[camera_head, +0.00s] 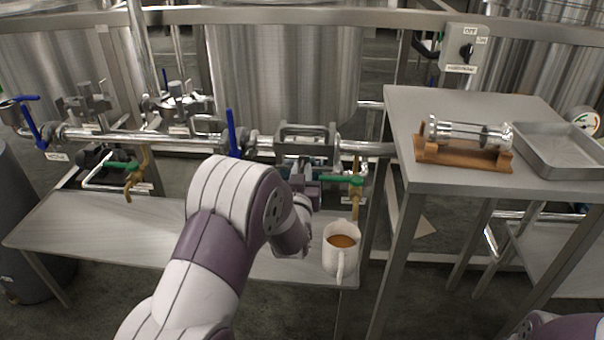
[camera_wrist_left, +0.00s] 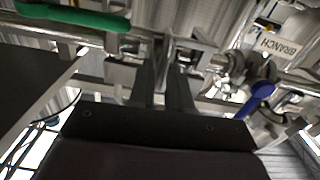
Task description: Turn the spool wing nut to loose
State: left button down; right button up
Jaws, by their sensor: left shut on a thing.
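The pipe spool with its clamp (camera_head: 305,136) sits in the metal pipe line in front of the middle tank. My left gripper (camera_head: 299,168) reaches up to the underside of this fitting, partly hidden behind my own wrist in the head view. In the left wrist view its two dark fingers (camera_wrist_left: 166,85) point up and are shut on a small metal piece (camera_wrist_left: 168,52), which I take for the spool wing nut. The nut's wings and angle are hard to make out, and it is hidden in the head view. My right gripper is out of view.
Blue-handled valves (camera_head: 232,133) and green-handled valves (camera_head: 342,180) flank the spool. A mug of brown liquid (camera_head: 341,262) stands below on the low bench (camera_head: 150,222). A higher table (camera_head: 420,112) at right holds a sight glass on wood (camera_head: 470,158) and a metal tray (camera_head: 562,172).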

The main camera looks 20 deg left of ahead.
pick_arm(q)
jog(key=shift+s+a+f+n+b, duration=0.1)
jog(key=shift+a+f+n+b, duration=0.2)
jog(key=shift+n+b, duration=1.8)
jog(key=shift+s+a+f+n+b, duration=0.15)
jog(key=shift+f+n+b, duration=0.25)
jog(key=shift+n, duration=3.25)
jog(key=shift+w+a+f+n+b, duration=0.1)
jog(key=shift+a+f+n+b, duration=0.15)
jog(key=shift+n+b, duration=1.85)
jog(key=shift+n+p, duration=0.7)
jog(key=shift+n, duration=0.25)
jog(key=c, duration=1.1)
grip_release()
jog(key=shift+r, duration=0.15)
